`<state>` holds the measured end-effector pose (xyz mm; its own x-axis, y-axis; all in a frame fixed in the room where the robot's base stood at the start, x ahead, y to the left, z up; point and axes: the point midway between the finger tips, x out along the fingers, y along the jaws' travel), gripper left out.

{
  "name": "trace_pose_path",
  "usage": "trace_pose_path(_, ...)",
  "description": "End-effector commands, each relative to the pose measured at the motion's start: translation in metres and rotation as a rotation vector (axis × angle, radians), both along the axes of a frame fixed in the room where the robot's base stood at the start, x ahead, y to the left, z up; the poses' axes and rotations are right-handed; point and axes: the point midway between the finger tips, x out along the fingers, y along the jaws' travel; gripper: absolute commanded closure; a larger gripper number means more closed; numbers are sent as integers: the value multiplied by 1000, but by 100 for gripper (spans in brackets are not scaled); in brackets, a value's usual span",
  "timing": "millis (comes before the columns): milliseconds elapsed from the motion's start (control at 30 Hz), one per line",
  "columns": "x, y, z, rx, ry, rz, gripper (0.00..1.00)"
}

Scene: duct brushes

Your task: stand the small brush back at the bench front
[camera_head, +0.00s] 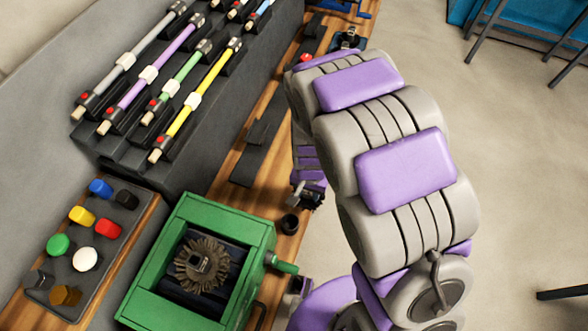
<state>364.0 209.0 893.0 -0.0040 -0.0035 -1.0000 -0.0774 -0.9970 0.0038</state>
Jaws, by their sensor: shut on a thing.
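My gripper (307,195) is at the end of my arm, low over the front strip of the wooden bench (262,182). It is shut on a small dark thing, apparently the small brush, but my arm and the gripper hide most of it. A small black ring-like cup (290,223) stands on the bench front, just below and left of my gripper. A gap seems to show between the cup and the jaws. I cannot tell how the held thing is tilted.
A green open-topped box (258,232) holds a round wire brush (203,264); a green handle (282,265) sticks out at its right. A dark rack (125,160) bears several coloured rods. A tray (128,228) of coloured knobs lies at the left. Open floor (520,190) is at the right.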

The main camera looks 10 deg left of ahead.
Motion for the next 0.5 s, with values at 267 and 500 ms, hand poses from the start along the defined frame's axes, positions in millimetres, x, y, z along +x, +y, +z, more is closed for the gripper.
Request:
trace_pose_path(267,41,35,-6,2,-1,1,100)
trace_pose_path(500,66,60,-10,-3,0,0,100)
